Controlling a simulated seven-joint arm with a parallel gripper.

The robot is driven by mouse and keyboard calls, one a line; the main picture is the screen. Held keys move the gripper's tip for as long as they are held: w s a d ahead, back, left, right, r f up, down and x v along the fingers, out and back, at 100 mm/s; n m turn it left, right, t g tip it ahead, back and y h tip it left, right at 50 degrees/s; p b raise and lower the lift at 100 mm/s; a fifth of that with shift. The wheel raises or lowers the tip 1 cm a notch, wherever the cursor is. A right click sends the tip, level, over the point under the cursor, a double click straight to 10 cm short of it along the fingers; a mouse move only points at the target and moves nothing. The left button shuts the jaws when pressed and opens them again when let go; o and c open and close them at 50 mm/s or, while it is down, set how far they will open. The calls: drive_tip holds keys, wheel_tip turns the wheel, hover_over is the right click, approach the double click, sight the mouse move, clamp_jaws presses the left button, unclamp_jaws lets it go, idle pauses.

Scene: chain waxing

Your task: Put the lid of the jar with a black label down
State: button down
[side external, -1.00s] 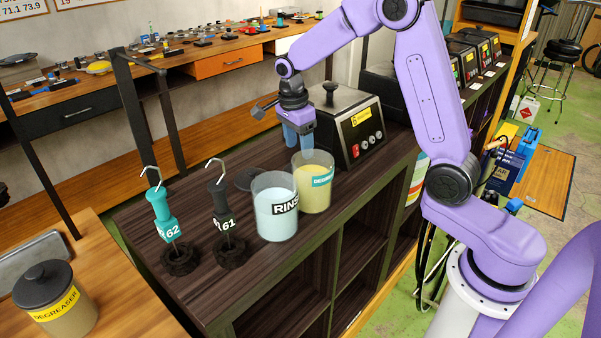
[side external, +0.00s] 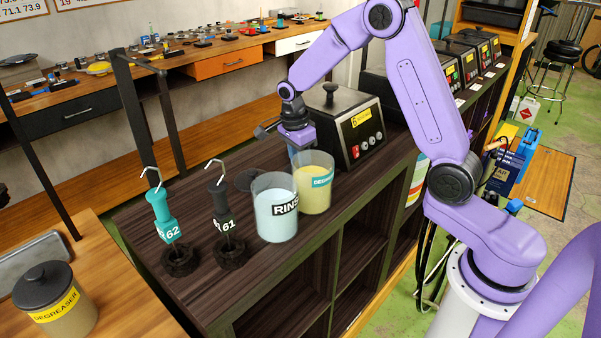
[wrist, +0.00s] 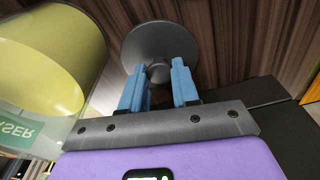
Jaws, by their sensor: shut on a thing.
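The jar with the black label (side external: 275,212) reads RINSE, holds pale blue liquid and stands open on the dark cabinet top. My gripper (side external: 297,150) is low behind the yellow jar in the side view, its fingertips mostly hidden. In the wrist view my gripper (wrist: 159,80) has its blue fingers shut on the knob of a round dark grey lid (wrist: 160,40). The lid is over the dark wood beside the yellow jar; I cannot tell if it touches the surface. This held lid is hidden in the side view.
The yellow jar with a teal label (side external: 314,186) stands close to my gripper and also fills the left of the wrist view (wrist: 50,60). Another dark lid (side external: 246,180) lies behind the RINSE jar. A metal machine (side external: 352,125) is at right. Two hooked chain holders (side external: 222,205) stand at left.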

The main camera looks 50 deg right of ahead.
wheel_tip(320, 180, up, 18)
drive_tip(key=shift+w+f+n+t+y, duration=0.2)
drive_tip(key=shift+w+f+n+t, duration=0.05)
drive_tip(key=shift+w+f+n, duration=2.5)
drive_tip(key=shift+w+f+n+t+y, duration=0.25)
drive_tip(key=shift+w+f+n, duration=1.85)
drive_tip(key=shift+n, duration=1.15)
drive_tip(key=shift+w+f+n+t+y, duration=0.15)
drive_tip(key=shift+w+f+n+t, duration=0.15)
drive_tip(key=shift+w+f+n, duration=2.45)
drive_tip(key=shift+s+f+n, duration=0.2)
drive_tip(key=shift+f+n, duration=0.05)
drive_tip(key=shift+f, duration=1)
